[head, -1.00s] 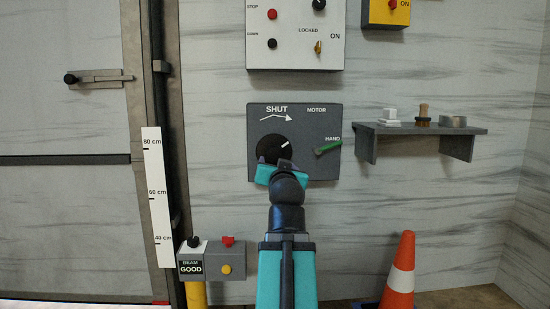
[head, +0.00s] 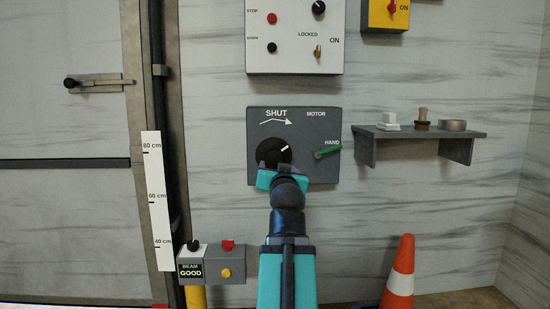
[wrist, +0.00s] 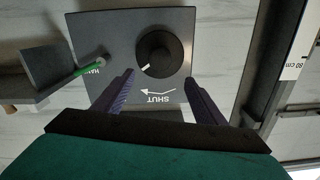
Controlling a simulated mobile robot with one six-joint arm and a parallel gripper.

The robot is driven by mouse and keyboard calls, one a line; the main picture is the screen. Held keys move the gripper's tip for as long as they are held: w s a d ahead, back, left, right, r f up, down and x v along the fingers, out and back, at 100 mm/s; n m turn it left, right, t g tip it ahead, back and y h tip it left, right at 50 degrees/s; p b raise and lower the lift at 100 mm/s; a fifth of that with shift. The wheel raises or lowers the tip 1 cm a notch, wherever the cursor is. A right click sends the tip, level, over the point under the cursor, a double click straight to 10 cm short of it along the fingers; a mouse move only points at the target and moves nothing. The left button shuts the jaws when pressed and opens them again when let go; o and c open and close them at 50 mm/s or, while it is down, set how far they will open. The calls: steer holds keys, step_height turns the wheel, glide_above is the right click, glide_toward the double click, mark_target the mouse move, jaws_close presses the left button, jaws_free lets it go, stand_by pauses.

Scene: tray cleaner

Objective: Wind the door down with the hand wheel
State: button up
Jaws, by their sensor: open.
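The hand wheel (head: 271,150) is a round black knob with a white mark on a grey panel (head: 259,120) lettered SHUT, MOTOR and HAND. The mark points up and right in the head view. My gripper (head: 276,170) is at the wheel's lower edge there and hides part of it. In the wrist view, the wheel (wrist: 157,52) shows beyond the open fingertips of my gripper (wrist: 159,78), with nothing between them. A green lever (head: 328,152) points at HAND. The pale door (head: 60,215) is at the left, beside a white centimetre scale (head: 156,215).
A grey shelf (head: 440,133) with small items juts out right of the panel. A white control box (head: 290,60) hangs above. Below left are the BEAM GOOD box (head: 190,268) and a grey button box (head: 226,256). An orange cone (head: 401,265) stands at lower right.

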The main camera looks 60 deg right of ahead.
mark_target(275, 158)
steer(key=p+x, duration=0.5)
steer(key=p, duration=0.2)
steer(key=shift+r+p, duration=0.15)
steer(key=shift+p, duration=0.25)
steer(key=p, duration=0.3)
steer(key=shift+w+d, duration=0.35)
steer(key=shift+d, duration=0.05)
steer(key=d+p, duration=0.1)
steer(key=p, duration=0.4)
steer(key=shift+w, duration=0.35)
steer(key=w+d+p, duration=0.1)
steer(key=p, duration=0.2)
steer(key=shift+r, duration=0.1)
steer(key=shift+d+p, duration=0.15)
steer(key=shift+p, duration=0.2)
steer(key=d+p, duration=0.1)
steer(key=p, duration=0.1)
steer(key=shift+w+p, duration=0.3)
steer(key=shift+p, duration=0.1)
steer(key=shift+w+d+f, duration=0.1)
steer(key=shift+d+f, duration=0.1)
steer(key=shift+x, duration=1.15)
